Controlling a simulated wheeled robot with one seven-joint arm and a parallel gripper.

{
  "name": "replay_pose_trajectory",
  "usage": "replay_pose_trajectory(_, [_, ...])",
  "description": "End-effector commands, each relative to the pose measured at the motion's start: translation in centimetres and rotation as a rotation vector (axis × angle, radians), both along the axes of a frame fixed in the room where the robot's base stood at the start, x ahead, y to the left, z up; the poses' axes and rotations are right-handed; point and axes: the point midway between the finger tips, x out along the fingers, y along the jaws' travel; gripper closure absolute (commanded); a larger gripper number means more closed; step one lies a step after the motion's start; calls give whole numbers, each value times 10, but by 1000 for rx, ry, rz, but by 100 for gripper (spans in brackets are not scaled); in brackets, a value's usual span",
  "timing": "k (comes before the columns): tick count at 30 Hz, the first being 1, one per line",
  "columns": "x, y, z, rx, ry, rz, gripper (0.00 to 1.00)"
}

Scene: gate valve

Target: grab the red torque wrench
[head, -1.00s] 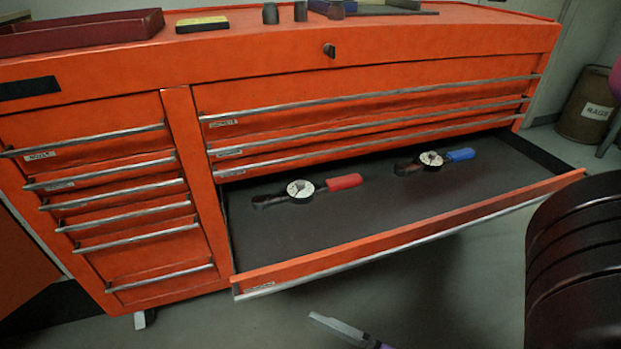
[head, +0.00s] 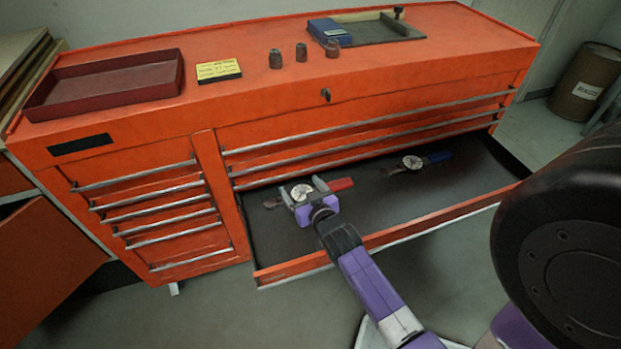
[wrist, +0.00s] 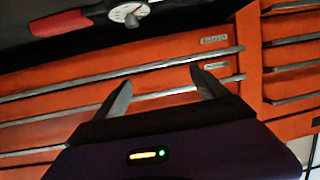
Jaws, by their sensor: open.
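The red torque wrench, with a red handle (head: 340,185) and a round white dial (head: 301,192), lies in the open bottom drawer (head: 400,207) of the orange tool chest. My gripper (head: 304,185) is above the drawer and overlaps the wrench near its dial in the head view. In the wrist view the red handle (wrist: 61,23) and dial (wrist: 128,12) are at the top left, beyond my open, empty fingers (wrist: 160,88). I cannot tell the exact height of the fingers above the wrench. A blue-handled torque wrench (head: 412,163) lies farther right in the same drawer.
The drawer's front lip (head: 450,219) runs under my arm. The chest top carries a dark red tray (head: 105,82), a yellow-labelled box (head: 218,71), several sockets (head: 301,52) and a blue box (head: 330,32). A rags bin (head: 586,82) stands at the right.

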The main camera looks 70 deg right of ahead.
Motion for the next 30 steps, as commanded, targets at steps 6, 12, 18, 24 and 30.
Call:
replay_pose_trajectory(6, [-3,-35,-48,132,112,-78,17])
replay_pose_trajectory(12, [-10,-32,-74,191,150,-97,17])
replay_pose_trajectory(18, [2,-45,-82,192,147,-97,17])
replay_pose_trajectory(24, [8,-53,-87,190,146,-97,17])
replay_pose_trajectory(30, [24,-71,-100,190,146,-97,17])
